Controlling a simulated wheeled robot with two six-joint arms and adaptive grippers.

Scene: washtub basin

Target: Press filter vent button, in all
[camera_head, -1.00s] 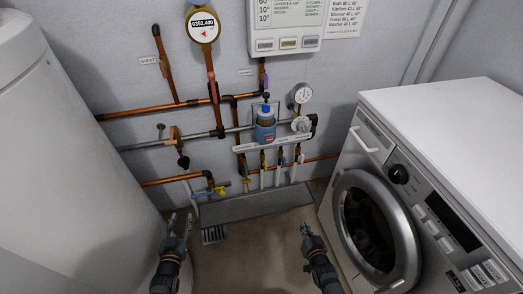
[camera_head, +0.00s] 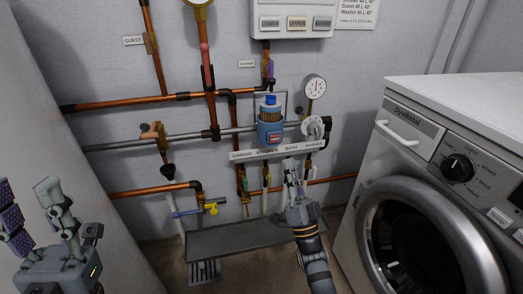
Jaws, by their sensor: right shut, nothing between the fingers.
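The water filter (camera_head: 270,133) is a clear and blue canister on the pipework at the middle of the back wall. A small blue cap (camera_head: 270,100) sits on its top; I cannot tell for sure that this is the vent button. My right gripper (camera_head: 291,168) is shut and empty, pointing up, below and slightly right of the filter in the picture.
A round gauge (camera_head: 314,87) and a pale knob (camera_head: 313,127) are right of the filter. Copper pipes (camera_head: 130,102) and a yellow valve (camera_head: 211,208) lie left. The washing machine (camera_head: 411,178) bounds the right, a white tank (camera_head: 40,110) the left. A grey floor trough (camera_head: 235,238) lies below.

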